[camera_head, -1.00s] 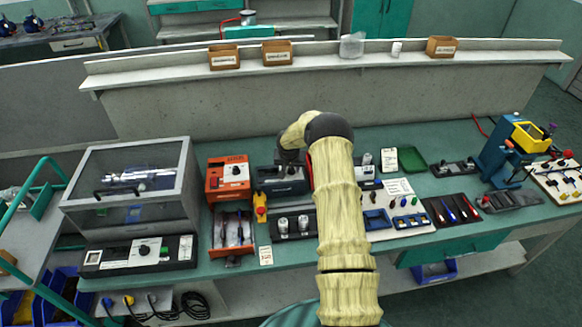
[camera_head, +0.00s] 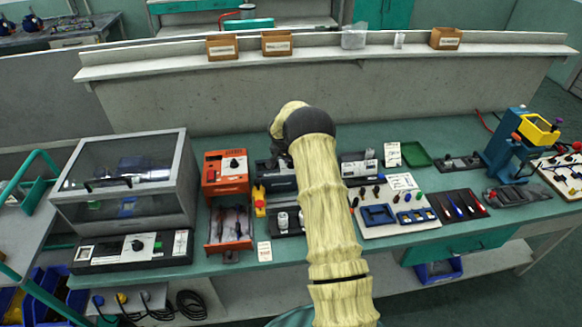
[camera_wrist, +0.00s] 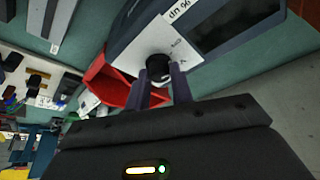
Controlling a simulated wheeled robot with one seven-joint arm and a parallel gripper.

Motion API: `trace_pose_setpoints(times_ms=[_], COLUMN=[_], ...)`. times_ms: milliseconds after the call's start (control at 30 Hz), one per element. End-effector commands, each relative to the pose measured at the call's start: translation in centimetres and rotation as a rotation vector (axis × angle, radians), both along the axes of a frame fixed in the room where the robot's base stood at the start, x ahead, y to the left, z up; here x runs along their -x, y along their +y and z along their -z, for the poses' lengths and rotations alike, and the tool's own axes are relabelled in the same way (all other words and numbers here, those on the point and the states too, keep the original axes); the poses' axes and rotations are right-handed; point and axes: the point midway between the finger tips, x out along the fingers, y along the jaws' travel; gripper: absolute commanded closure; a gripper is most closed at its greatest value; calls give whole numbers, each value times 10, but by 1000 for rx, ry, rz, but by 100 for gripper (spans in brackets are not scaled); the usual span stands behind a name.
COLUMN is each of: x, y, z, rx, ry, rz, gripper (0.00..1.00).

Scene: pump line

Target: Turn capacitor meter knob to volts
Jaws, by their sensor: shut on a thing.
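The meter (camera_wrist: 130,35) is a dark blue-grey box with a white face plate, a dark window and a label that reads like "dn 96". Its round black knob (camera_wrist: 158,65) sits on the white plate. In the wrist view, my gripper (camera_wrist: 163,82) has its two fingers on either side of the knob, shut on it. In the head view, the meter (camera_head: 275,180) stands on the bench, partly covered by my arm, which hides my gripper and the knob. I cannot read which mark the knob points to.
A clear-lidded case (camera_head: 125,180) is further left. A white board with blue trays (camera_head: 400,215) is to the right. A red object (camera_wrist: 100,80) is close beside my gripper.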

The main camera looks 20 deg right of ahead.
Motion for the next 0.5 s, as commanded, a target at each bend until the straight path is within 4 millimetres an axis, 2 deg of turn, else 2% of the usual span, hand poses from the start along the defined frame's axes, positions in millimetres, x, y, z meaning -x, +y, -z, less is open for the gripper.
trace_pose_setpoints(times_ms=[67, 500], x=[-2, -4], y=[3, 4], z=[6, 2], rx=[2, -1], ry=[-4, -3], rz=[59, 396], gripper=[100, 100])
